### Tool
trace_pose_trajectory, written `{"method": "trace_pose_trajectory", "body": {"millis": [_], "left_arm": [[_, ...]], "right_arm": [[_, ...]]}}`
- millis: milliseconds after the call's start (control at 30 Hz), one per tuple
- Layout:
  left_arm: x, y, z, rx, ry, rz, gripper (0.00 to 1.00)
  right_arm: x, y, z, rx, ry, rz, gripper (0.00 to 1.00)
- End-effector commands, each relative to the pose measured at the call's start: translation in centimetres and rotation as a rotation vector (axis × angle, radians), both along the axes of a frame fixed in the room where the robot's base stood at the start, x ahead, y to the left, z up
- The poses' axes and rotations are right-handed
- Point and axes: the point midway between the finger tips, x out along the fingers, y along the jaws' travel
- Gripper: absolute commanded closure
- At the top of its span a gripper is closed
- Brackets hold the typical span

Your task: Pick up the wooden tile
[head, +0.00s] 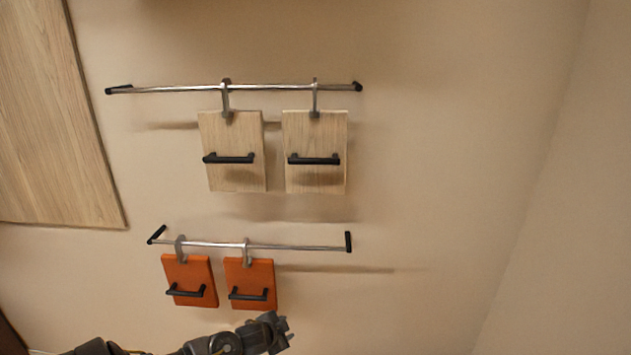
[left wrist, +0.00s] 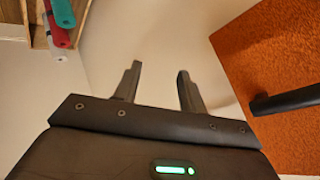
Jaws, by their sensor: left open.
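Two pale wooden tiles hang by metal hooks from the upper rail in the head view, a left wooden tile (head: 234,178) and a right wooden tile (head: 316,180). Each has a black bar handle across its front. My left gripper (head: 286,331) is below them, just under and right of the lower orange tiles. In the left wrist view its two fingers (left wrist: 160,72) are apart with nothing between them. No wooden tile shows in the left wrist view. My right gripper is not in view.
The upper rail (head: 170,90) and lower rail (head: 310,247) are fixed to a beige wall. Two orange tiles, left (head: 187,272) and right (head: 249,276), hang on the lower rail. One orange tile (left wrist: 275,55) is close beside my left gripper. The wall at right is clear.

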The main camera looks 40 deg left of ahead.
Motion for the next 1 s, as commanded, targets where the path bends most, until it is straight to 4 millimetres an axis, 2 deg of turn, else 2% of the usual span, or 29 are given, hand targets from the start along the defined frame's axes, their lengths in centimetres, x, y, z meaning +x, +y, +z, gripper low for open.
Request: {"method": "trace_pose_trajectory", "body": {"millis": [33,67,100,167,200,300,400,533,700,833,1000], "left_arm": [[2.3,-0.4,7.5,0.049,-0.073,-0.062,0.59],[3.0,-0.9,11.0,0.071,-0.108,-0.092,0.59],[3.7,-1.8,15.3,0.101,-0.150,-0.133,0.59],[3.9,-3.4,21.2,0.143,-0.205,-0.192,0.59],[3.7,-4.6,24.8,0.170,-0.238,-0.231,0.59],[2.4,-7.2,32.8,0.247,-0.312,-0.328,0.59],[1.3,-8.3,38.5,0.331,-0.365,-0.409,0.59],[0.9,-7.5,44.1,0.439,-0.408,-0.479,0.59],[0.4,-5.3,50.0,0.564,-0.428,-0.526,0.59],[-0.2,-4.1,52.8,0.620,-0.428,-0.539,0.59],[-0.6,-3.6,54.2,0.644,-0.426,-0.544,0.59]], "right_arm": [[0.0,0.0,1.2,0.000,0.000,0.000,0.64],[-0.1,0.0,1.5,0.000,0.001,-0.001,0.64],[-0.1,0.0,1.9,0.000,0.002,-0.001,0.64],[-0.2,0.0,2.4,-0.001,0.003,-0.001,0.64],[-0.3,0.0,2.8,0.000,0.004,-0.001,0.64],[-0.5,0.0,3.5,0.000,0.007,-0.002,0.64],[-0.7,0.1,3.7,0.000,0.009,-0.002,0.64],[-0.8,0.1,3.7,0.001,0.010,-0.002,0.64],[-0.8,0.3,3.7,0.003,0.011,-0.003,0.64],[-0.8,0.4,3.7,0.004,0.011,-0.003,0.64],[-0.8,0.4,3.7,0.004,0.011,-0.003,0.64]]}}
